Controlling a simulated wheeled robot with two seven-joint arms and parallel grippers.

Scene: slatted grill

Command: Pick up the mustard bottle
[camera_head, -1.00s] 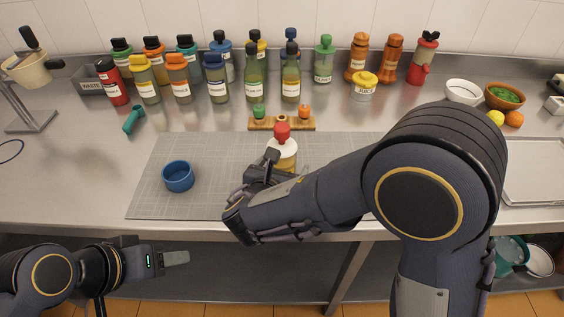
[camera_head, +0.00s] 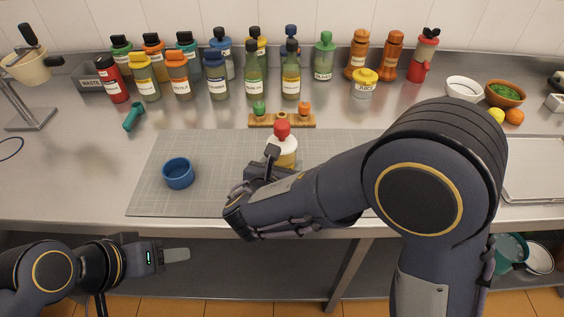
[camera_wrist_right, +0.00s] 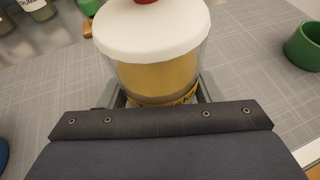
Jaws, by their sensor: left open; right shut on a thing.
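The mustard bottle (camera_head: 284,147) has a red tip, a white lid and a clear body with yellow contents. It stands roughly upright at the back of the grey mat, in front of the small wooden rack. My right gripper (camera_head: 266,170) is shut on it. In the right wrist view the bottle (camera_wrist_right: 158,75) fills the space between the fingers of the right gripper (camera_wrist_right: 160,98), and its lower part and most of its label are hidden. My left gripper (camera_head: 177,256) is open and empty, low in front of the counter edge, far from the bottle.
A blue cup (camera_head: 178,174) sits on the grey mat (camera_head: 150,205). A green cup (camera_wrist_right: 304,46) shows in the right wrist view. The wooden rack (camera_head: 282,122) stands just behind the bottle, with several sauce bottles further back. The counter at left is mostly clear.

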